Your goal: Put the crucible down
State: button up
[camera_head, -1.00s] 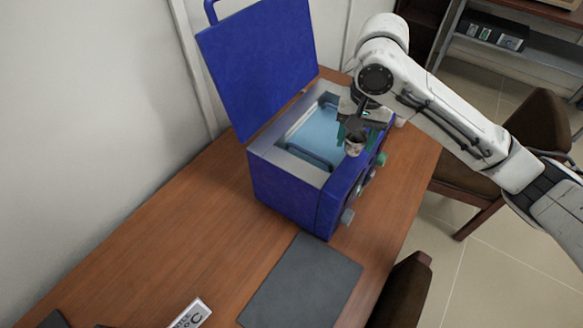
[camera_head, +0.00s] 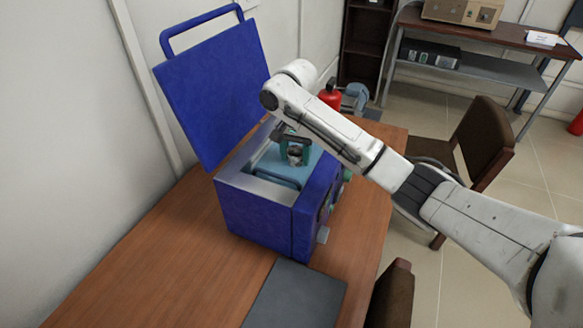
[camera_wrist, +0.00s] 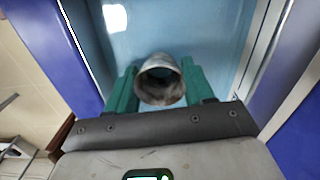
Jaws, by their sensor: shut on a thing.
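The crucible (camera_head: 295,155) is a small grey-white cup, held between the green fingers of my gripper (camera_head: 294,150) over the open top of the blue furnace (camera_head: 262,222). In the wrist view my gripper (camera_wrist: 161,88) is shut on the crucible (camera_wrist: 160,82), with a finger on each side and the crucible's dark round mouth facing the camera. Behind it is the light blue inside of the furnace (camera_wrist: 172,28). The furnace lid (camera_head: 212,95) stands raised at the back left. I cannot tell how high the crucible is above the furnace floor.
The furnace stands on a brown wooden table (camera_head: 165,250). A dark grey mat (camera_head: 295,298) lies in front of it. A red object (camera_head: 330,95) is behind the furnace. Brown chairs (camera_head: 480,145) stand at the right. The table's left part is clear.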

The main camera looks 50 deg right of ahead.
aim_at(292, 151)
jog(key=shift+w+d+f, duration=0.25)
jog(key=shift+w+f, duration=0.7)
jog(key=shift+f, duration=0.15)
jog(key=shift+f+p, duration=0.35)
jog(key=shift+f, duration=1.15)
jog(key=shift+f, duration=0.1)
jog(key=o, duration=1)
notch_tip(292, 151, up, 12)
jog(key=shift+r+b, duration=0.15)
jog(key=shift+b, duration=0.2)
